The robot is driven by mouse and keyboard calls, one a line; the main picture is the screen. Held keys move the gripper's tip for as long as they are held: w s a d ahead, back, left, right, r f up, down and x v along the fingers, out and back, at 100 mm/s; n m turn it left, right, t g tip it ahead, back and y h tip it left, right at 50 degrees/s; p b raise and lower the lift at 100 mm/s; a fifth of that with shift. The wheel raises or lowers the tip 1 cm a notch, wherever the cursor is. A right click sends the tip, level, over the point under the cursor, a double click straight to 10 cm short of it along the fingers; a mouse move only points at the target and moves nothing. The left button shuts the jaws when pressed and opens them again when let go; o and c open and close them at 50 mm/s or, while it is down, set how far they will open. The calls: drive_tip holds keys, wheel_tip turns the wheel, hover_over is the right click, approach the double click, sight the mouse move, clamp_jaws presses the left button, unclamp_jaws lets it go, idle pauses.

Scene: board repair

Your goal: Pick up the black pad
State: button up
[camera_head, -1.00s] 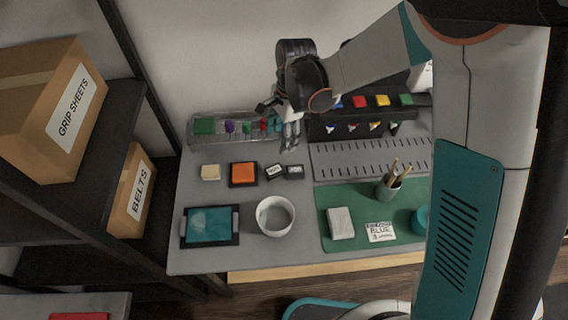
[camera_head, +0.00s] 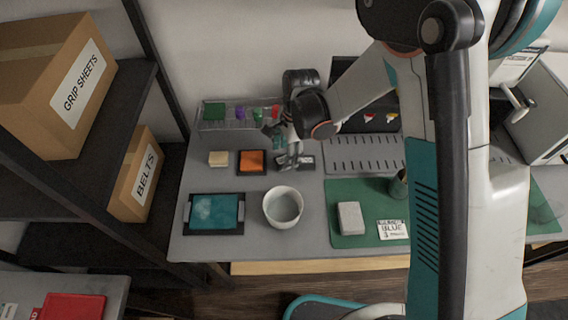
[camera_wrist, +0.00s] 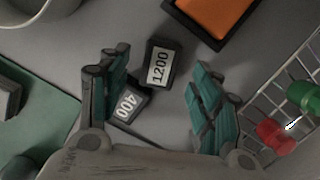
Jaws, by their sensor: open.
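Two small black pads with white labels lie on the grey bench. In the wrist view the pad marked 1200 (camera_wrist: 159,65) lies between the open fingers of my gripper (camera_wrist: 160,78), apart from both. The pad marked 400 (camera_wrist: 128,104) lies closer to the left finger, which partly covers it. In the head view my gripper (camera_head: 288,158) is low over the bench, right of the orange block (camera_head: 252,161). I cannot tell the height of the fingertips above the bench.
The orange block sits in a dark tray, also in the wrist view (camera_wrist: 213,14). A wire rack (camera_wrist: 282,92) with coloured items stands close to the right finger. A white bowl (camera_head: 283,207), a teal screen (camera_head: 214,212) and a cream block (camera_head: 218,158) stand nearby. A green mat (camera_head: 350,240) lies right.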

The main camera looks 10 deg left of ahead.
drive_tip(key=shift+s+a+f, duration=0.1)
drive_tip(key=shift+a+f, duration=0.1)
drive_tip(key=shift+f, duration=1.05)
drive_tip(key=shift+c, duration=0.5)
drive_tip(key=c, duration=1)
drive_tip(key=shift+r, duration=0.2)
wheel_tip(320, 180, up, 20)
drive_tip(key=p, duration=0.6)
drive_tip(key=shift+f, duration=0.15)
